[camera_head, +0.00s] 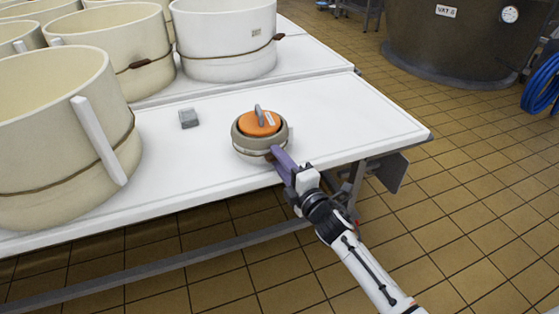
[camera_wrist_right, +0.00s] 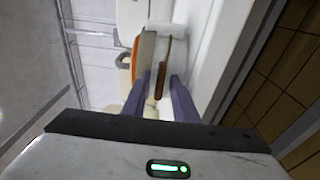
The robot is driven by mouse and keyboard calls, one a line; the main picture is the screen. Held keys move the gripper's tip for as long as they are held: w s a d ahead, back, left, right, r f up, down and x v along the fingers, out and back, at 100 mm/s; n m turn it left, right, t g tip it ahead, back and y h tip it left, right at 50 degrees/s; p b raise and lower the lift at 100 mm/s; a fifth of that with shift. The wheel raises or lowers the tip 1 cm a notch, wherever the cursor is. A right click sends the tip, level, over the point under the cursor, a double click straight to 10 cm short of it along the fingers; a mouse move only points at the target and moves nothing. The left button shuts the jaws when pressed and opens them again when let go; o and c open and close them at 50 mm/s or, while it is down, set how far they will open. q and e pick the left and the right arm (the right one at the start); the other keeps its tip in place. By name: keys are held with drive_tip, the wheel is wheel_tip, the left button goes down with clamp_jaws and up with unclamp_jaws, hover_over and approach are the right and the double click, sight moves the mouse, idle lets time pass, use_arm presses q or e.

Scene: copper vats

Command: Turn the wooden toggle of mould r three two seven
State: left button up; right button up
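A small round mould (camera_head: 246,147) with a beige-grey wall and an orange top with a grey handle stands on the white table. No number is readable on it. In the right wrist view its brown wooden toggle (camera_wrist_right: 163,84) lies against the pale wall (camera_wrist_right: 177,50) on a thin cord. My right gripper (camera_head: 277,153) is at the mould's front right side, its purple fingers pointing at it. In the right wrist view the fingers (camera_wrist_right: 160,84) are apart, with the toggle's near end between or just beyond them; contact cannot be told. My left gripper is not in view.
Larger white moulds (camera_head: 225,40) with cords and toggles stand at the left and back. A small grey block (camera_head: 188,118) lies left of the small mould. The white table (camera_head: 360,115) is clear to the right. A dark vat (camera_head: 450,40) stands beyond.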

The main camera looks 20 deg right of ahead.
clamp_jaws()
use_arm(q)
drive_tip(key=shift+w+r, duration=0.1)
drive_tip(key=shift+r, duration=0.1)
use_arm(e)
drive_tip(key=shift+m+p, duration=0.35)
drive_tip(key=shift+m, duration=0.25)
drive_tip(key=shift+r+m+p, duration=0.1)
drive_tip(key=shift+m+p, duration=0.45)
drive_tip(key=shift+m, duration=0.65)
drive_tip(key=m+p, duration=0.2)
drive_tip(key=m, duration=0.3)
drive_tip(key=m+p, duration=0.2)
drive_tip(key=m, duration=0.3)
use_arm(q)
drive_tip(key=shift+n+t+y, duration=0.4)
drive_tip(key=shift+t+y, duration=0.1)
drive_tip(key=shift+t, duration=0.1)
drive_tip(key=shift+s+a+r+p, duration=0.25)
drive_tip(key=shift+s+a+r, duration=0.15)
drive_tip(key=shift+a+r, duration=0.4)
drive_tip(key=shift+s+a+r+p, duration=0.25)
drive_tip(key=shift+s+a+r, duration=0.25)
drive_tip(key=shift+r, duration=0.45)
use_arm(e)
drive_tip(key=shift+m, duration=2.1)
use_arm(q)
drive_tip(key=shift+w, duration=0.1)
